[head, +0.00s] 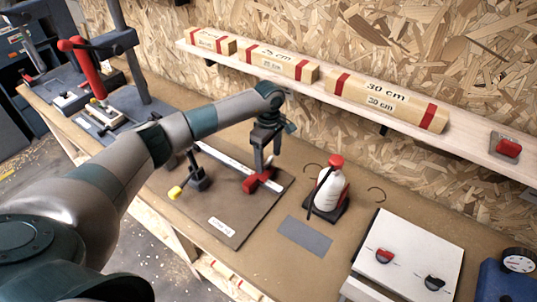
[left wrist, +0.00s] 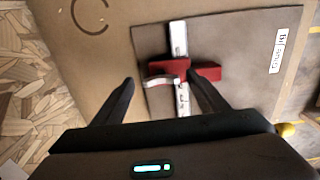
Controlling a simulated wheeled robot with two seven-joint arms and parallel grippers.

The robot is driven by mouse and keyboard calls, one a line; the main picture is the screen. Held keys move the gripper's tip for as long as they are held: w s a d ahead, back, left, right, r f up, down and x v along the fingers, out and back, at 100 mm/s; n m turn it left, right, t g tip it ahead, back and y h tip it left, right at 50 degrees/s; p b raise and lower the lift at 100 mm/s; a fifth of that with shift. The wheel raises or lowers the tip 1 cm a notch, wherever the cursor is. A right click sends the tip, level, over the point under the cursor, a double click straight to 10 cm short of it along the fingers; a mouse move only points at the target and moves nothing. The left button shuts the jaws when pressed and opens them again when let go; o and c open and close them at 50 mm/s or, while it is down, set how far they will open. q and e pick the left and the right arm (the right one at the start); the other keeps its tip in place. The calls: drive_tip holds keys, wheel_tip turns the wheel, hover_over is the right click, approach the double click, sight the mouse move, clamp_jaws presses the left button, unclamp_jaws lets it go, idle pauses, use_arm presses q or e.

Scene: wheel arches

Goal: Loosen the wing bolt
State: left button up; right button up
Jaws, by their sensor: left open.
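A red stop block (head: 251,185) sits on a pale metal rail (head: 226,163) fixed to a brown board (head: 225,205). In the left wrist view, the red block (left wrist: 207,73) spans the rail (left wrist: 178,38), and a silvery piece that looks like the wing bolt (left wrist: 160,84) lies at its near side. My left gripper (head: 266,168) is above the block, pointing down. In the left wrist view its open fingers (left wrist: 160,80) straddle the silvery piece, with nothing held between them. Whether the fingertips are level with it I cannot tell. My right gripper is in neither view.
A dark post clamp with a yellow knob (head: 175,192) stands on the board's left. A white bottle with a red top (head: 328,188) stands right of the board. A white panel with two knobs (head: 408,262) is at the front right. A shelf holds wooden blocks (head: 385,100).

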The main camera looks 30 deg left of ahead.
use_arm(q)
drive_tip(key=shift+f, duration=0.35)
